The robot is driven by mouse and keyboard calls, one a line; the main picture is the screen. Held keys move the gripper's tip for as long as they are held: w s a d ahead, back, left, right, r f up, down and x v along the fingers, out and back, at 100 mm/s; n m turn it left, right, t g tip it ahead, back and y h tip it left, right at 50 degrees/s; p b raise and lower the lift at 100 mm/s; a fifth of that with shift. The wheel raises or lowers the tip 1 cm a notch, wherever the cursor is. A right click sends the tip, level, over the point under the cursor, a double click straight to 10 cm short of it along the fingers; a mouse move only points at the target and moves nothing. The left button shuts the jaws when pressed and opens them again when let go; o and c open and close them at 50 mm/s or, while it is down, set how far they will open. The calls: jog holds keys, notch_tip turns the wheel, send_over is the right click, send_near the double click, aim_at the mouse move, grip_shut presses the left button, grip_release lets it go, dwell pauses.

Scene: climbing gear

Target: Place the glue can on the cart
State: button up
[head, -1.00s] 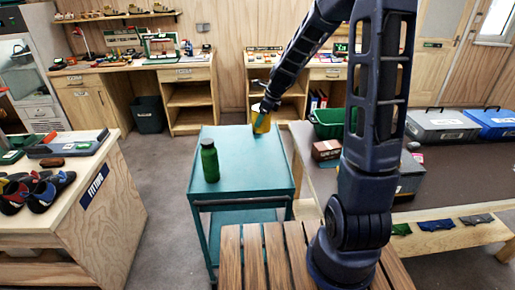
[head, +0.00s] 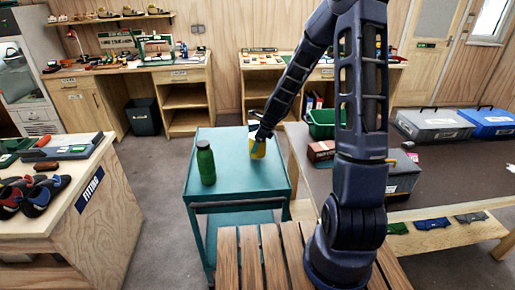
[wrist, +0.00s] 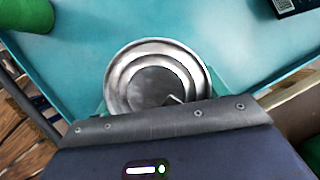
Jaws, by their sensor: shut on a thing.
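The yellow glue can (head: 258,150) is in my gripper (head: 261,136), upright over the right part of the teal cart's top (head: 230,177). The can's base is at or just above the cart top; I cannot tell whether it touches. In the wrist view the can's round metal top (wrist: 158,82) shows from above, with the teal cart top (wrist: 245,40) around it. My gripper is shut on the can; its fingers are mostly hidden in both views.
A green bottle (head: 206,163) stands on the cart, left of the can. A slatted wooden surface (head: 262,258) lies in front of the cart. A long table with a green crate (head: 321,124) and a brown box (head: 321,151) is at the right. The cart's front middle is clear.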

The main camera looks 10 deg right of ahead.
jog(key=shift+f, duration=1.1)
jog(key=shift+f, duration=0.1)
jog(key=o, duration=1.4)
jog(key=shift+c, duration=0.2)
jog(key=s+d+r+n+h, duration=0.1)
jog(key=s+d+r+n, duration=0.25)
jog(key=r, duration=0.65)
jog(key=s+d+r+n, duration=0.3)
jog(key=s+d+r, duration=0.1)
jog(key=r, duration=0.5)
jog(key=s+d+r+n+t+h, duration=0.1)
jog(key=s+d+r+n, duration=0.2)
jog(key=s, duration=0.4)
jog(key=s+d+r+n+t+h, duration=0.1)
jog(key=s+d+r+n, duration=0.3)
jog(key=s+n, duration=0.3)
jog(key=s+d+r+n+h, duration=0.1)
jog(key=s+d+r+n, duration=0.3)
jog(key=s+r+n, duration=0.2)
jog(key=s, duration=0.2)
jog(key=shift+s+t, duration=0.3)
jog(key=shift+t, duration=0.1)
